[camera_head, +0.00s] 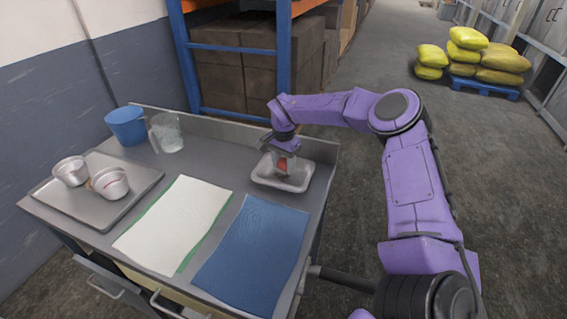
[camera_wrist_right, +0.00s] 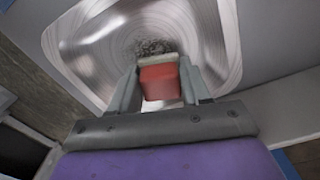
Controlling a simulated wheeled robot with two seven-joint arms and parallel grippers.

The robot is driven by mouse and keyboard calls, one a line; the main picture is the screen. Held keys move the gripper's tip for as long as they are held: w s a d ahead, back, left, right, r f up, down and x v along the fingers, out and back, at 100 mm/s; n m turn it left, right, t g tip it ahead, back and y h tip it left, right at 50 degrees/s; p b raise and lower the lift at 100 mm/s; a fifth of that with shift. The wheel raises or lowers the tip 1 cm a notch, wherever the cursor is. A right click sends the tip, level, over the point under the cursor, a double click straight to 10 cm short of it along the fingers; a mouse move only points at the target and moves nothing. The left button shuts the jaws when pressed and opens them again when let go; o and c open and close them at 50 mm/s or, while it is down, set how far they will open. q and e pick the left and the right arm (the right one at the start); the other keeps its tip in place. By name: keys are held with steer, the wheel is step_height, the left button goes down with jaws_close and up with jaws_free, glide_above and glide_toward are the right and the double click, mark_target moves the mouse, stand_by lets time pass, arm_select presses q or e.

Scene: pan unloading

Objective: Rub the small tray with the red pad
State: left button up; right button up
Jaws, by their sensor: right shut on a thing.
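The small tray (camera_head: 299,183) is a shallow metal tray near the back right of the table; it also fills the upper part of the right wrist view (camera_wrist_right: 214,30). My right gripper (camera_head: 281,160) is over the tray, pointing down, and shut on the red pad (camera_head: 283,165). In the right wrist view the red pad (camera_wrist_right: 160,82) sits between the two fingers, with a pale layer at its far edge. That edge is at or just above a dark speckled patch (camera_wrist_right: 155,46) on the tray floor; I cannot tell whether it touches. My left gripper is not in view.
A large tray (camera_head: 140,190) with two metal cups (camera_head: 110,183) stands at the left. A blue bowl (camera_head: 126,125) and a clear jug (camera_head: 167,133) are behind it. A white cloth (camera_head: 175,222) and a blue mat (camera_head: 254,250) lie in front. A raised ledge (camera_head: 215,126) runs along the back.

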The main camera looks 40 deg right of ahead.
steer(key=shift+f, duration=0.5)
